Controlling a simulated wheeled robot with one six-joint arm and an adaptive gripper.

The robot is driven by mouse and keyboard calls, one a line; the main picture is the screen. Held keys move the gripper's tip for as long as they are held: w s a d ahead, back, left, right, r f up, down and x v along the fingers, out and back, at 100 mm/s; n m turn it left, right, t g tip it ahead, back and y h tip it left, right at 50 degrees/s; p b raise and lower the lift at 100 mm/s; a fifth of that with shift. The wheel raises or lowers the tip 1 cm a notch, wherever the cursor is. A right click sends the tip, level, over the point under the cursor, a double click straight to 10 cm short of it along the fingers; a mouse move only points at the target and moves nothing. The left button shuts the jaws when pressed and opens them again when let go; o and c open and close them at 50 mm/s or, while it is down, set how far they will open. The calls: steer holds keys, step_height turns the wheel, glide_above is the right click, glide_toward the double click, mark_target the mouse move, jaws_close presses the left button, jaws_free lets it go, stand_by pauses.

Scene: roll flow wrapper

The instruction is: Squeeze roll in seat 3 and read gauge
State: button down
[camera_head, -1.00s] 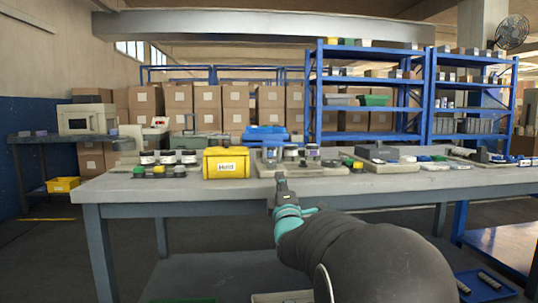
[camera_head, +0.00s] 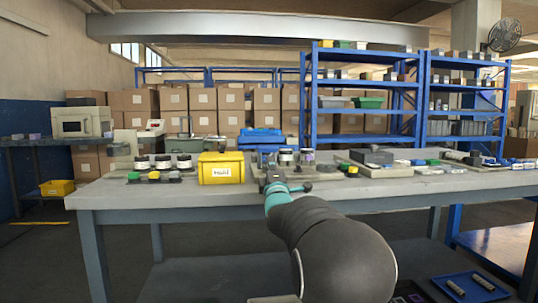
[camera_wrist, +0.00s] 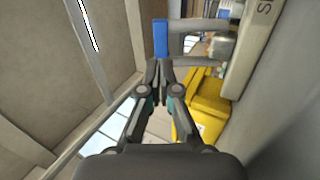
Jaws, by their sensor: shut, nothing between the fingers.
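My gripper (camera_head: 269,177) is at the front part of the bench top, just in front of a grey fixture that holds short rolls (camera_head: 286,157). In the wrist view its fingers (camera_wrist: 158,68) are together and empty. Another roll with a purple band (camera_head: 307,157) stands right of the first one. My gripper and wrist hide the fixture's left part. Left of the yellow box, several dark and white rolls (camera_head: 163,161) stand in a row on another fixture. I cannot tell which place is seat 3, and no gauge reading is legible.
A yellow box labelled Hold (camera_head: 221,169) stands close left of my gripper; it also shows in the wrist view (camera_wrist: 208,108). A blue bin (camera_head: 262,140) is behind the fixture. Grey blocks and small coloured parts (camera_head: 433,162) lie to the right. Bench top (camera_head: 110,193) is bare at front left.

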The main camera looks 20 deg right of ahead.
mark_target(268, 149)
steer(key=shift+x, duration=2.05)
steer(key=shift+r+p, duration=0.15)
steer(key=shift+p, duration=0.25)
